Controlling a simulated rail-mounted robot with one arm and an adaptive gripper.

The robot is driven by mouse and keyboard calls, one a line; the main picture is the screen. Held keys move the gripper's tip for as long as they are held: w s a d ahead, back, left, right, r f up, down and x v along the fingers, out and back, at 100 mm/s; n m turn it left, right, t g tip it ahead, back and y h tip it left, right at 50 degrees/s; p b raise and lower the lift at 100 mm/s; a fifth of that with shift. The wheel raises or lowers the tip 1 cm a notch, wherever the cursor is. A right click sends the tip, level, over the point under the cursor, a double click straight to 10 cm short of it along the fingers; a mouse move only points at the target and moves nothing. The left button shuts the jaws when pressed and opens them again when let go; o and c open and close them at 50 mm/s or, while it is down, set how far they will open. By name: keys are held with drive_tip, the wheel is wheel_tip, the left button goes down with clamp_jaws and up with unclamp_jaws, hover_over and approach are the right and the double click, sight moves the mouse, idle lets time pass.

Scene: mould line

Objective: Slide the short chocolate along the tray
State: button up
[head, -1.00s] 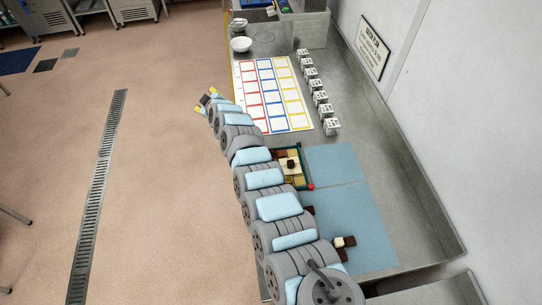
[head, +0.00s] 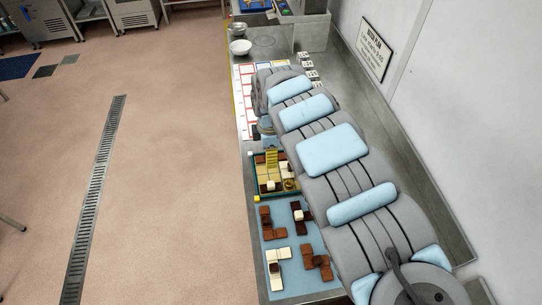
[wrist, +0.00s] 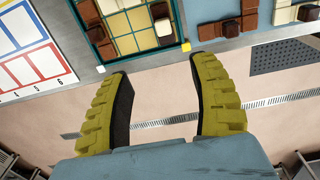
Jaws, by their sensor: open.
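The tray (head: 252,178) is a shallow frame with a dark green rim, on the bench beside my arm. In the wrist view the tray (wrist: 183,27) is at the top, divided into yellow and cream cells. A dark brown chocolate (wrist: 97,35) lies at its left side, and another brown chocolate (wrist: 160,11) stands at its right with a white piece (wrist: 165,27) against it. I cannot tell which is the short one. My gripper (wrist: 160,68) is open and empty, its yellow-green fingers wide apart near the tray's edge. My arm hides part of the tray in the head view.
A blue mat below the tray holds a white chocolate (head: 275,262) and several brown chocolates (head: 318,260). A card with coloured squares (head: 243,105) lies beyond the tray, partly behind my arm. A white bowl (head: 241,47) stands farther back. The wall is on the right.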

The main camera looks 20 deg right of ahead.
drive_tip(key=shift+s+d, duration=0.15)
drive_tip(key=shift+s, duration=0.25)
approach(271, 184)
wheel_tip(271, 184, down, 8)
drive_tip(key=shift+w+f, duration=0.15)
drive_tip(key=shift+w, duration=0.05)
drive_tip(key=shift+w+f, duration=0.1)
drive_tip(key=shift+f, duration=1.2)
